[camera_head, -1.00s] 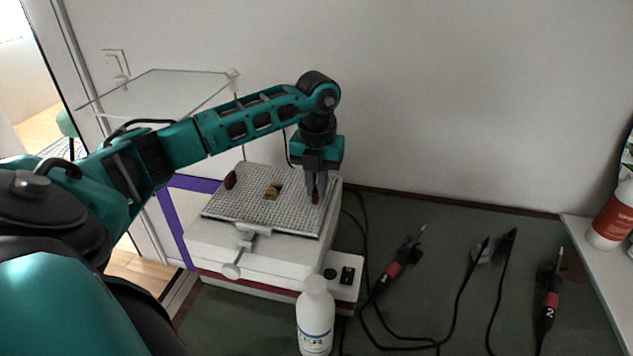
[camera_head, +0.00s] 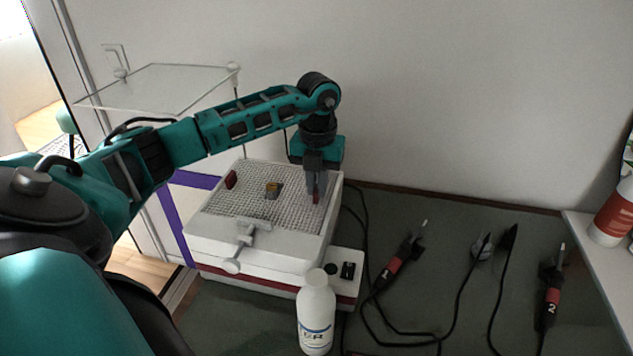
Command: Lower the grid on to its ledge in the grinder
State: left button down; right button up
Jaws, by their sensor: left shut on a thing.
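The grinder (camera_head: 262,265) is a white box with a red stripe, standing at the left of the bench. The grid (camera_head: 247,207) is a light mesh sheet lying in the grinder's top opening, looking level with the rim. A red tab (camera_head: 231,179) stands at its left edge, and a dark opening in it shows the yellowish grinding head (camera_head: 273,190). My left gripper (camera_head: 316,198) points down at the grid's right edge, shut on its other red tab. The ledge under the grid is hidden. My right gripper is out of view.
A clear shield (camera_head: 155,88) is raised behind the grinder. A white bottle (camera_head: 316,318) stands close in front of it. Two soldering irons, marked 1 (camera_head: 397,262) and 2 (camera_head: 552,285), lie to the right with loose black cables. A shelf with a red-and-white bottle (camera_head: 611,214) is at far right.

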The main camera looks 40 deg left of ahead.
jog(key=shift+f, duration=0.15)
pick_arm(q)
jog(key=c, duration=1.1)
grip_release()
jog(key=shift+w+r+p, duration=0.15)
jog(key=shift+r+p, duration=0.95)
jog(key=shift+r, duration=0.3)
jog(key=shift+r+p, duration=0.35)
jog(key=shift+r, duration=1.7)
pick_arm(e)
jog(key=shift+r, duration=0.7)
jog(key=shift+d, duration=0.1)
